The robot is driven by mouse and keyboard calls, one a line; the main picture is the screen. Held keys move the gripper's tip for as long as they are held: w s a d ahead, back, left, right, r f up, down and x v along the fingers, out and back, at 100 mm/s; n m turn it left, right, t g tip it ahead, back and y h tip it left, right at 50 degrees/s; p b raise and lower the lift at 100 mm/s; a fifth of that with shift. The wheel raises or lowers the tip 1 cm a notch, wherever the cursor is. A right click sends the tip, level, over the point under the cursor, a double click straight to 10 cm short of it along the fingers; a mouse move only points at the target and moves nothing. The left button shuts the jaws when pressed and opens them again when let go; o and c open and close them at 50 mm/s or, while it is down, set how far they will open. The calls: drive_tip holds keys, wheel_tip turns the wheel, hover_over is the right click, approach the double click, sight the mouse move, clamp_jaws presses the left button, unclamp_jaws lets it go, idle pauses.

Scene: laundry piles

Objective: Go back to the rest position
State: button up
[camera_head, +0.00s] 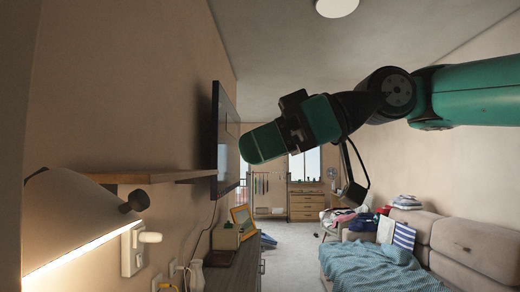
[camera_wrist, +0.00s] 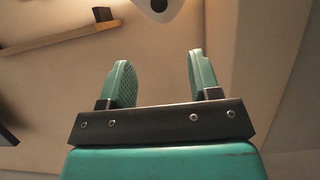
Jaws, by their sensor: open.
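My gripper (camera_wrist: 160,82) shows in the wrist view with its two green fingers apart and nothing between them. It points toward the wall, with a white rounded object partly in view beyond the fingertips. In the head view my green and black arm reaches in from the right edge and is raised high in the room. Its end is near the wall-mounted screen (camera_head: 228,140); the fingers are hard to make out there.
A wall lamp (camera_head: 75,220) and a wooden shelf (camera_head: 155,178) are on the left wall. A dark cabinet (camera_head: 238,268) stands below. A sofa (camera_head: 475,240) with a blue striped blanket (camera_head: 375,268) and piled clothes is at right. The floor (camera_head: 290,255) between is mostly clear.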

idle(0.5)
drive_tip(key=s+d+f+m+h, duration=0.2)
drive_tip(key=f+m, duration=0.1)
drive_tip(key=f, duration=0.5)
drive_tip(key=s+d+f+m+h, duration=0.2)
drive_tip(key=f+m+h, duration=0.1)
drive_tip(key=f, duration=0.6)
drive_tip(key=s+d+f+m+h, duration=0.2)
drive_tip(key=s+d+f, duration=0.2)
drive_tip(key=f, duration=0.3)
drive_tip(key=s+d+f+m+g+h, duration=0.1)
drive_tip(key=s+d+f+h, duration=0.1)
drive_tip(key=s+d+f, duration=0.2)
wheel_tip(320, 180, down, 3)
drive_tip(key=shift+s+r+m, duration=0.1)
drive_tip(key=shift+s+m, duration=0.3)
drive_tip(key=shift+s, duration=0.85)
